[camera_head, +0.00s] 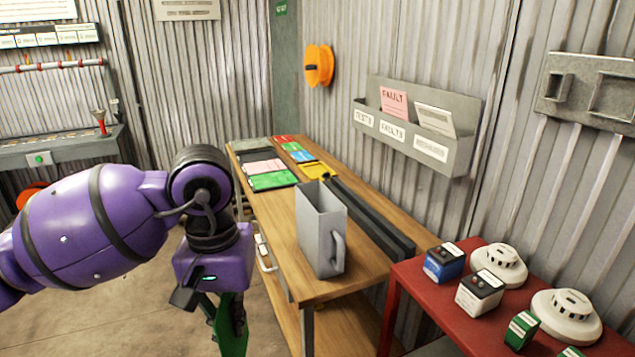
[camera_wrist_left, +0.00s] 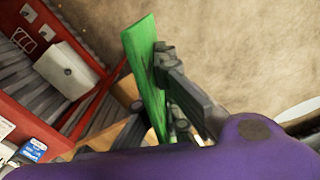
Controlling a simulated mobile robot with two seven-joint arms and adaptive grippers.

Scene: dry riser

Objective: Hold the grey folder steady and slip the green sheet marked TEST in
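The grey folder (camera_head: 320,235) stands upright on the wooden table, near its front end. It looks like a narrow open-topped holder with a handle on its right side. My left gripper (camera_head: 226,318) is shut on a green sheet (camera_head: 233,335), held upright off the table's left side, below the tabletop and apart from the folder. In the left wrist view the fingers (camera_wrist_left: 168,75) pinch the green sheet (camera_wrist_left: 140,65) near its edge. No TEST mark is readable on it. My right gripper is in neither view, and nothing is seen holding the folder.
Flat coloured folders, including a green one (camera_head: 272,181), lie at the table's far end. Dark bars (camera_head: 370,215) run along its right side. A red table (camera_head: 430,290) with detectors and batteries stands at right. A wall rack (camera_head: 425,150) holds FAULT papers.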

